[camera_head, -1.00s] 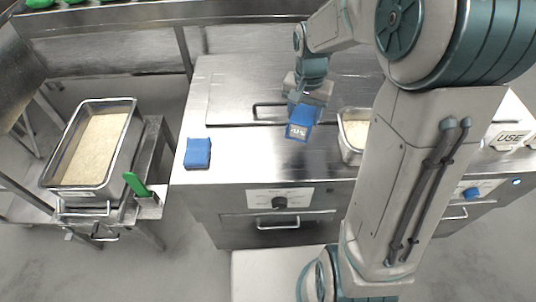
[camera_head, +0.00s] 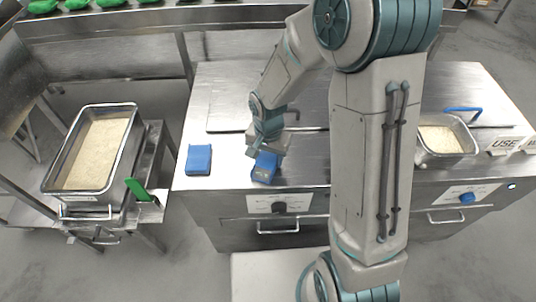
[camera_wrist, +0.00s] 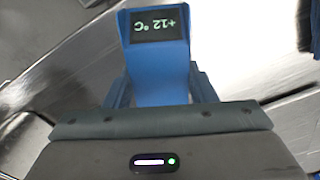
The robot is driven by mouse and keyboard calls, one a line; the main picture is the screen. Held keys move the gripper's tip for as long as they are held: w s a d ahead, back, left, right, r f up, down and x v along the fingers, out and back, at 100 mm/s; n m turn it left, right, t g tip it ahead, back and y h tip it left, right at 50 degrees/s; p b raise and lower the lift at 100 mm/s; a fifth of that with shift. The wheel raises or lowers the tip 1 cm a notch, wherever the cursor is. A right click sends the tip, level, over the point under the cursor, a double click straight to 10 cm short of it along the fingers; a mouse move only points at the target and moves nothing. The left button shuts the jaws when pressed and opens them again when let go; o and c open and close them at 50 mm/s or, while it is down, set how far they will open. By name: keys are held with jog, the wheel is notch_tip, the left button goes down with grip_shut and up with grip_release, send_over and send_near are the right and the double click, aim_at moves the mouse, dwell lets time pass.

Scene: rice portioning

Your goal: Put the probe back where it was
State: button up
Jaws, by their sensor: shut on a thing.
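The probe is a blue handheld unit (camera_head: 265,168) with a small dark display. In the wrist view, the probe (camera_wrist: 157,70) fills the middle between my fingers, and its display reads +12 °C upside down. My gripper (camera_head: 267,150) is shut on it, over the front part of the steel counter. I cannot tell whether the probe touches the counter. A blue block (camera_head: 198,159) sits on the counter to the left of the probe, apart from it. The probe's lower end is hidden.
A deep rice pan (camera_head: 125,160) stands on a stand at left, with a green-handled tool (camera_head: 138,189) at its right side. A smaller rice pan (camera_head: 472,150) is right of my arm, near a blue handle (camera_head: 462,109) and a "USE" sign (camera_head: 503,146). The steel counter (camera_head: 225,95) has free room.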

aim_at(268, 157)
jog(key=o, duration=1)
jog(key=shift+c, duration=0.2)
notch_tip(268, 157, up, 12)
jog(key=s+d+r+n+t, duration=0.3)
jog(key=s+d+r+n, duration=0.2)
jog(key=s+d+r, duration=0.3)
jog(key=s+d, duration=0.3)
jog(key=s, duration=0.2)
jog(key=shift+s+d+b, duration=0.25)
jog(key=shift+s+b, duration=0.05)
jog(key=shift+s, duration=0.05)
